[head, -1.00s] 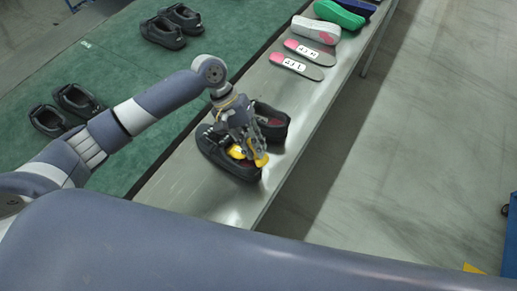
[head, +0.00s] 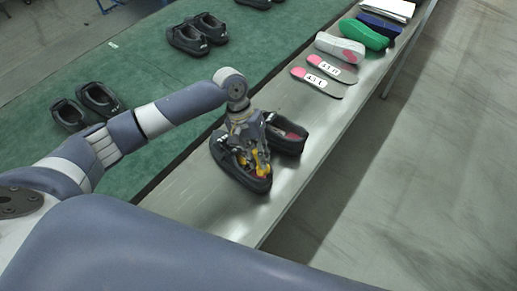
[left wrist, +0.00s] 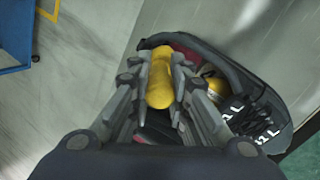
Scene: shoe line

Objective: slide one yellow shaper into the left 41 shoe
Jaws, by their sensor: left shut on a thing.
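The near black shoe (head: 225,163) sits on the grey metal bench; in the left wrist view the shoe (left wrist: 273,100) shows white "41 L" marks by its laces. My left gripper (head: 257,166) is over its opening, shut on a yellow shaper (left wrist: 160,80). One yellow end is between the fingers near the shoe's heel; another yellow part (left wrist: 213,88) shows inside the shoe towards the laces. The link between these parts is hidden by a finger. The other black shoe (head: 290,136) of the pair stands right beside it. My right gripper is not in view.
Two insoles (head: 325,88) with pink heels and labels lie farther along the bench (head: 215,215), beyond them a white-grey block (head: 338,47), a green one (head: 362,34) and a blue one. More black shoes (head: 196,36) stand on the green belt (head: 150,65). The bench's right edge borders open floor.

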